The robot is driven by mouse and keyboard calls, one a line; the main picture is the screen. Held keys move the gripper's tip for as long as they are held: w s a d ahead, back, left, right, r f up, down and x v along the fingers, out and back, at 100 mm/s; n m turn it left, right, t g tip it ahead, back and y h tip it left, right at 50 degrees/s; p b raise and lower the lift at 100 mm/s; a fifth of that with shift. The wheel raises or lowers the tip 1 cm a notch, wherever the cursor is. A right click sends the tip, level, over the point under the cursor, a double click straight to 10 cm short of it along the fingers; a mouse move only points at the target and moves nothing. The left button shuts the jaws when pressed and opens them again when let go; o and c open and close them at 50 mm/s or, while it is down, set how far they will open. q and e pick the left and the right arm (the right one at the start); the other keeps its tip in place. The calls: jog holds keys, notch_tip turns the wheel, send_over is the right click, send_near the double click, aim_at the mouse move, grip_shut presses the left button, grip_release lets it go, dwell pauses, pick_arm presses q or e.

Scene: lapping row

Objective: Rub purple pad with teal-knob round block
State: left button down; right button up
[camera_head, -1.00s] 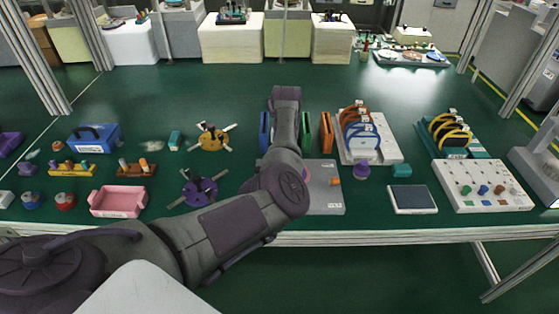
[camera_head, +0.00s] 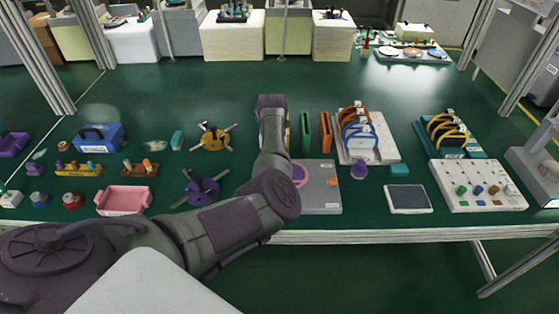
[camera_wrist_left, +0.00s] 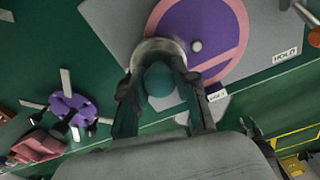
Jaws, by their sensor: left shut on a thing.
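In the left wrist view my left gripper (camera_wrist_left: 160,95) is shut on the teal knob (camera_wrist_left: 158,78) of a round block with a pale grey rim (camera_wrist_left: 152,48). The purple pad (camera_wrist_left: 195,25), with a pink band around it, lies on a grey plate (camera_wrist_left: 115,20). The block overlaps the pad's edge in this view; I cannot tell whether it touches the pad. In the head view my forearm hides the gripper, the block and most of the pad; a pink and purple bit of the pad (camera_head: 300,174) shows beside the arm. My right gripper is not in view.
The grey plate has an orange knob (camera_head: 332,182). Green and orange upright panels (camera_head: 325,132) stand behind it. A purple spoked fixture (camera_head: 202,190) and a pink tray (camera_head: 124,200) lie to the left. A dark-screened tablet (camera_head: 408,199) lies to the right.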

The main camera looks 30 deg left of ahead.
pick_arm(q)
jog(key=shift+a, duration=0.2)
jog(key=shift+r, duration=0.15)
jog(key=shift+r, duration=0.25)
notch_tip(320, 180, up, 6)
jog(key=p, duration=0.5)
jog(key=shift+a+f, duration=0.1)
jog(key=shift+f, duration=0.15)
notch_tip(320, 180, up, 3)
jog(key=p, duration=0.3)
jog(key=shift+f, duration=0.2)
jog(key=shift+f+b, duration=2.8)
jog(key=shift+f, duration=0.95)
